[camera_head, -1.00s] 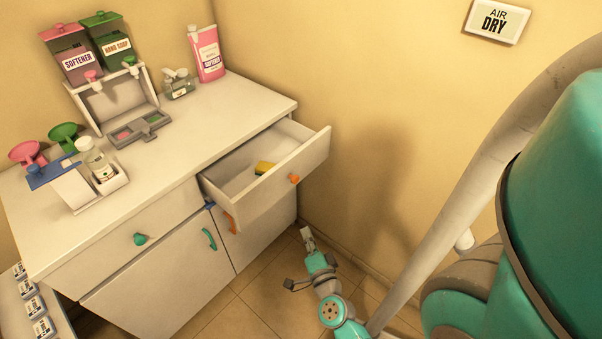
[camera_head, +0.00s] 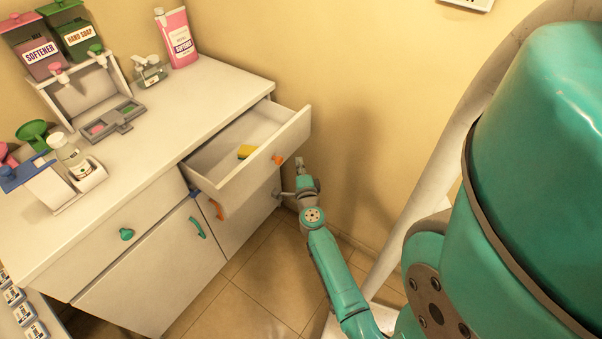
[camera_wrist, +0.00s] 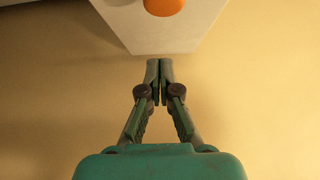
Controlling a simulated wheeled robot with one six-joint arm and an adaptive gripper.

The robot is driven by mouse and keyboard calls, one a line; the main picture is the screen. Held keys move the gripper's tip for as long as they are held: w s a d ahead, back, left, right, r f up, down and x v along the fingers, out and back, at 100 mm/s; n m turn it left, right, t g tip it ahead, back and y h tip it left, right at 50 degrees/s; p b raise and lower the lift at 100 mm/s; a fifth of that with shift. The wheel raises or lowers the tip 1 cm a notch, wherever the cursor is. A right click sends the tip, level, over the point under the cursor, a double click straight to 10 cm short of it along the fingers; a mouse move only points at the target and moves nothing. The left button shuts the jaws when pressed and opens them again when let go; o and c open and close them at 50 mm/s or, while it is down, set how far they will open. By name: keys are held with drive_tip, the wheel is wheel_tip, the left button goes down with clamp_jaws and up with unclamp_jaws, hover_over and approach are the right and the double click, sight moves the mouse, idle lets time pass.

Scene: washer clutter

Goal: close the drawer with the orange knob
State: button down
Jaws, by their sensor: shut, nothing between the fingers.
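The drawer (camera_head: 240,178) with the orange knob (camera_head: 278,159) is pulled out of the white cabinet, and a yellow sponge lies inside it. My gripper (camera_head: 299,163) is just right of the knob in the head view, close to the drawer front's right end. In the wrist view my gripper (camera_wrist: 160,62) is shut and empty, its tips at the lower edge of the drawer front (camera_wrist: 165,35). The orange knob (camera_wrist: 163,5) is cut off at the top of that view. I cannot tell whether the fingertips touch the drawer front.
The cabinet top (camera_head: 165,115) holds dispensers, a pink softener bottle (camera_head: 177,38) and a small clear bottle (camera_head: 149,70). A closed drawer with a green knob (camera_head: 126,234) is at left. The yellow wall (camera_head: 370,110) stands close on the right. The tiled floor in front is clear.

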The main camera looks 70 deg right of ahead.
sight(286, 145)
drive_tip(key=w+d, duration=0.1)
drive_tip(key=w, duration=0.1)
drive_tip(key=w+d, duration=0.2)
drive_tip(key=shift+w+d, duration=0.15)
drive_tip(key=shift+w, duration=0.55)
drive_tip(key=shift+w+d, duration=0.1)
